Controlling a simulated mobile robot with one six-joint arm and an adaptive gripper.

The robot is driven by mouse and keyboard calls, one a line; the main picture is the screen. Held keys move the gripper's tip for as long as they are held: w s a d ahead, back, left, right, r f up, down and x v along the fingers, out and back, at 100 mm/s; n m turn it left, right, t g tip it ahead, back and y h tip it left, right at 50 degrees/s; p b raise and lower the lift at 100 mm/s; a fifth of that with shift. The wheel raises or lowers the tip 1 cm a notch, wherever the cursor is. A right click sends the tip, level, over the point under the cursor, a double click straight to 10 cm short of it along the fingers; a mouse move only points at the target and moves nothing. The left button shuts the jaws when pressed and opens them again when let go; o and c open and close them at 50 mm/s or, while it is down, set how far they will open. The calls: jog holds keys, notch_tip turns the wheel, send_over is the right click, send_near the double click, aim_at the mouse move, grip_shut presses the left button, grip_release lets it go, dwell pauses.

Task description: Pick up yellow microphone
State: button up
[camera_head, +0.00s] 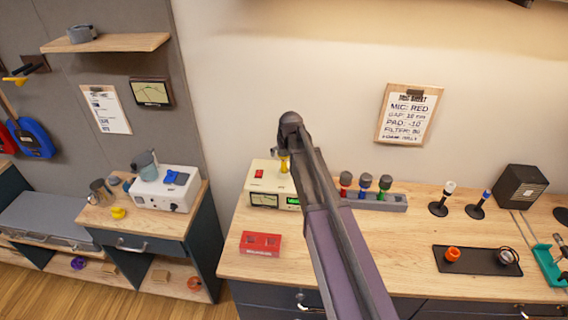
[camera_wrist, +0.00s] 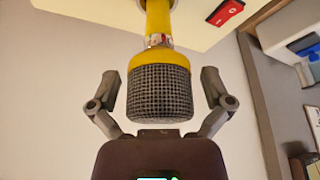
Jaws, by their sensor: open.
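The yellow microphone (camera_wrist: 158,75) fills the middle of the wrist view, with a yellow body and a dark mesh head. Its body end meets a cream device (camera_wrist: 92,8) with a red switch. My gripper (camera_wrist: 160,78) is open, with one finger on each side of the mesh head and a visible gap on both sides. In the head view only a small yellow part of the microphone (camera_head: 283,165) shows above the cream device (camera_head: 256,184); my arm hides the rest. My gripper is not clearly visible there.
A rack (camera_head: 378,203) with red, blue and green microphones stands right of my arm. A red block (camera_head: 260,243) lies in front of the cream device. Two stands, a dark speaker (camera_head: 520,186) and a black tray (camera_head: 470,261) are further right. A wall note (camera_head: 409,113) reads "MIC: RED".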

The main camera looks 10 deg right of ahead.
jog(key=c, duration=1.3)
jog(key=shift+o, duration=0.2)
jog(key=shift+r, duration=0.2)
jog(key=shift+r+p, duration=0.2)
jog(key=shift+p, duration=0.2)
notch_tip(320, 180, up, 9)
jog(key=p, duration=0.9)
jog(key=shift+r, duration=0.1)
jog(key=shift+c, duration=0.3)
